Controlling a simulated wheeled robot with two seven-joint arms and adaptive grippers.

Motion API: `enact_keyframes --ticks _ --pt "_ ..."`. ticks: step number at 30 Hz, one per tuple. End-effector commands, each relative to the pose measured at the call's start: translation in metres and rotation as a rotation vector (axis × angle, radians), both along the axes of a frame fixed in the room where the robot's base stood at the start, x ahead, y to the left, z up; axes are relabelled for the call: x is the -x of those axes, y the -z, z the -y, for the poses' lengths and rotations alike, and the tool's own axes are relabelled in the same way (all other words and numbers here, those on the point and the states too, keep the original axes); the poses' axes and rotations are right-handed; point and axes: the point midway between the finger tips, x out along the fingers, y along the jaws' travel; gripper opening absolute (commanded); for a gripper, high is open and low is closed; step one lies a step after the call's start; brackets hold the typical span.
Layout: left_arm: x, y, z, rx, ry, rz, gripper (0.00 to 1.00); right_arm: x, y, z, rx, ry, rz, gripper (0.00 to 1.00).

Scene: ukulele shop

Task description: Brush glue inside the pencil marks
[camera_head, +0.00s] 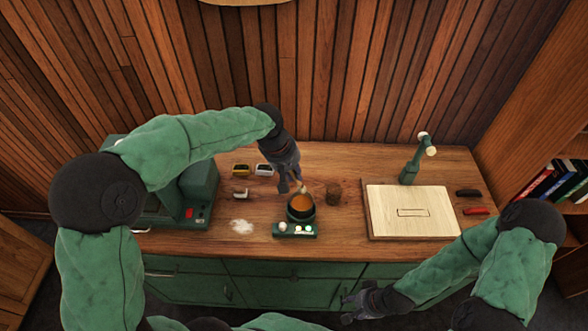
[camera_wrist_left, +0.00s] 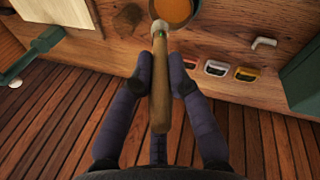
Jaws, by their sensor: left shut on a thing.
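My left gripper (camera_head: 291,186) is shut on the wooden handle of a brush (camera_wrist_left: 160,85) and holds it over the glue pot. In the left wrist view its fingers clasp both sides of the handle. The brush's head end reaches the dark glue pot (camera_head: 301,217) of amber glue; the glue also shows in the wrist view (camera_wrist_left: 177,11). Whether the bristles are dipped is hard to see. A pale wooden board (camera_head: 390,228) lies right of the pot, with a pencilled rectangle (camera_head: 413,212) on it. My right gripper (camera_head: 347,308) is low in front of the counter, empty, fingertips apart.
The pot stands on a green heater (camera_head: 295,231) with knobs. A brown cup-like thing (camera_head: 333,194) is beside it. A green lamp (camera_head: 411,168) stands behind the board; red (camera_head: 477,211) and dark blocks lie right of it. A green machine (camera_head: 188,200) stands left.

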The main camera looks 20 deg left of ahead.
Motion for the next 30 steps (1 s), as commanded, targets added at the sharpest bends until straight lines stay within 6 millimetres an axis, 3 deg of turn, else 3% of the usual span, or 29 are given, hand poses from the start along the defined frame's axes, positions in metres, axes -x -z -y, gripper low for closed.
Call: enact_keyframes --ticks 30 --pt "0.000 0.084 0.000 0.000 0.001 0.000 0.00 -0.001 0.057 0.000 0.000 0.000 0.001 0.40"
